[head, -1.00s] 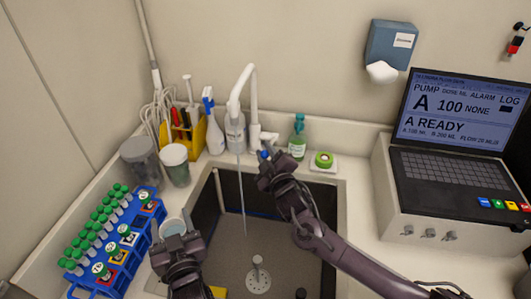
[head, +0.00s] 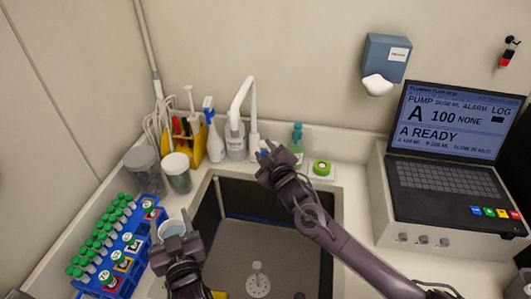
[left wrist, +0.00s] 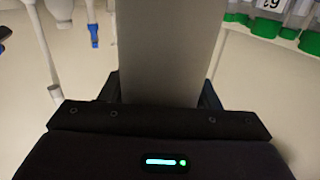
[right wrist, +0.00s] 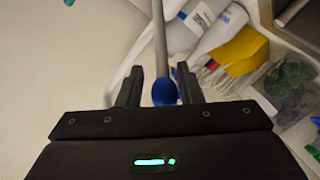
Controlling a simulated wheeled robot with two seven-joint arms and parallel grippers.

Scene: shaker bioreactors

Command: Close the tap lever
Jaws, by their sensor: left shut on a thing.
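The white tap (head: 244,90) stands at the sink's back edge, and no water shows under its spout. Its lever has a blue ball tip (right wrist: 164,92), which lies between the fingers of my right gripper (right wrist: 160,86) with gaps beside it. In the head view my right gripper (head: 268,158) is at the lever, right of the spout, and partly hides it. My left gripper (head: 175,243) is shut on a pale cup (head: 172,228) at the sink's left side. The cup's grey wall (left wrist: 168,50) fills the middle of the left wrist view.
A blue rack (head: 128,262) of green-capped tubes stands left of the sink (head: 265,240). Jars, a yellow caddy (head: 197,155) and spray bottles stand behind it. A pump unit (head: 415,215) is further right.

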